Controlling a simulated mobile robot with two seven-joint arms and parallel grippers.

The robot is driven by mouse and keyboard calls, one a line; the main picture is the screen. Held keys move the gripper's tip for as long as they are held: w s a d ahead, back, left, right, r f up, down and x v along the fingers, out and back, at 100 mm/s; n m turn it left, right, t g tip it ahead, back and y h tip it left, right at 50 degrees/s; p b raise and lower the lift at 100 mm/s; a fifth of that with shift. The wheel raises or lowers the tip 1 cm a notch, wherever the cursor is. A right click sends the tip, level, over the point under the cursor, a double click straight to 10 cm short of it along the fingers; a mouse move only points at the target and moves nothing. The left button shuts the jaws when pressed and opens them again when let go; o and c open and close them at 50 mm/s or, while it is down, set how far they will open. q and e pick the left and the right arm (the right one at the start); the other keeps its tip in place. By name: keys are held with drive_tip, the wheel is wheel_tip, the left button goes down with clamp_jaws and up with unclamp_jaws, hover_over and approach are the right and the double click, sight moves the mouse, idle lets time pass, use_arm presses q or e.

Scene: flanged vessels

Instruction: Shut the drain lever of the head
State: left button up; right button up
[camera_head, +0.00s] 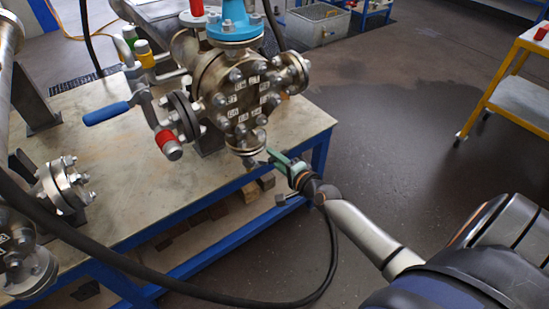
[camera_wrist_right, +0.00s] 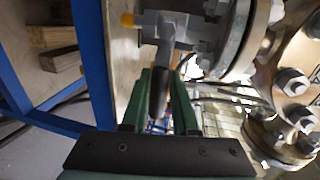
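The head (camera_head: 243,95) is a steel flanged vessel with bolted covers, standing near the table's right edge. My right gripper (camera_head: 275,158) reaches in from the lower right, just below the head's bottom flange. In the right wrist view its green fingers (camera_wrist_right: 160,100) stand close on both sides of the lever, seemingly shut on it. The lever is hard to make out in the head view. My left gripper is out of view.
A blue-handled lever (camera_head: 106,113) and a red grip (camera_head: 168,143) stick out at the head's left. Another flanged vessel (camera_head: 62,187) stands at the left. A black hose (camera_head: 110,255) crosses the front. A yellow cart (camera_head: 510,80) stands right; floor between is clear.

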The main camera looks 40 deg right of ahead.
drive_tip(key=o, duration=0.4)
drive_tip(key=s, duration=0.4)
drive_tip(key=s+r+p, duration=0.1)
drive_tip(key=s, duration=0.3)
drive_tip(key=s+r, duration=0.1)
drive_tip(key=s, duration=0.3)
drive_tip(key=shift+s+d+r, duration=0.15)
drive_tip(key=shift+d+r, duration=0.05)
drive_tip(key=shift+r, duration=0.05)
